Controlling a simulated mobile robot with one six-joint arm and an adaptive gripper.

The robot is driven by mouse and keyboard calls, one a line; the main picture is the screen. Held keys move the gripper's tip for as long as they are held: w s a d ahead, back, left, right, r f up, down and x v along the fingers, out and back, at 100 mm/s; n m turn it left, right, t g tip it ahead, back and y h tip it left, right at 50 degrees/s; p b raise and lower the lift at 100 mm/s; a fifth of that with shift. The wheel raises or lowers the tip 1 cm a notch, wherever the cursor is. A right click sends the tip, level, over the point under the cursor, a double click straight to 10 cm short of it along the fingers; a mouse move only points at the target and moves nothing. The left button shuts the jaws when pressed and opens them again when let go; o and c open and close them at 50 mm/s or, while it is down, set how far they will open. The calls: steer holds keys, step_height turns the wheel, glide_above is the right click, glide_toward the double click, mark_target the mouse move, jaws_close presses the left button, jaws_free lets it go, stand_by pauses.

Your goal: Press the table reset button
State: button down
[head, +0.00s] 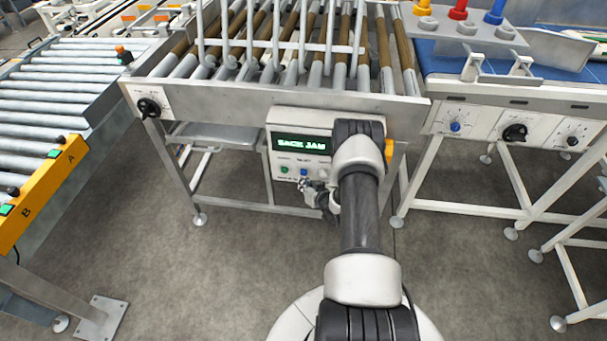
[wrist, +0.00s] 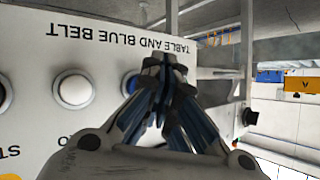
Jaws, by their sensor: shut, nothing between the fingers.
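The control box (head: 299,128) hangs on the front of the roller table, with a lit display reading "SACK JAM". Below the display are a green button (head: 284,169), a blue button (head: 304,172) and a pale button (head: 322,174); their small labels are unreadable. My gripper (head: 318,192) is shut and empty, just below and in front of these buttons. In the wrist view, my gripper (wrist: 165,68) overlaps the right side of the blue button (wrist: 129,84); contact cannot be told. A white button (wrist: 75,89) is left of it. Upside-down panel text reads "TABLE AND BLUE BELT".
The roller table (head: 250,98) has a black knob (head: 149,108) at its left. A blue-belt conveyor (head: 520,92) with more knobs stands right. A yellow panel (head: 42,190) with buttons stands left. The floor between is clear.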

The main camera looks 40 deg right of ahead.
steer(key=shift+d, duration=0.1)
steer(key=shift+w+d+b, duration=0.25)
steer(key=shift+w+b, duration=0.05)
steer(key=shift+b, duration=0.15)
steer(key=shift+w+d+b, duration=0.35)
steer(key=shift+d+b, duration=0.05)
steer(key=shift+b, duration=0.05)
stand_by(0.9)
steer(key=shift+s+a+p, duration=0.4)
steer(key=shift+s+a, duration=0.25)
steer(key=shift+a, duration=0.05)
steer(key=shift+s+a+p, duration=0.85)
steer(key=shift+s+a, duration=0.8)
steer(key=shift+a, duration=0.3)
steer(key=shift+w+r, duration=0.1)
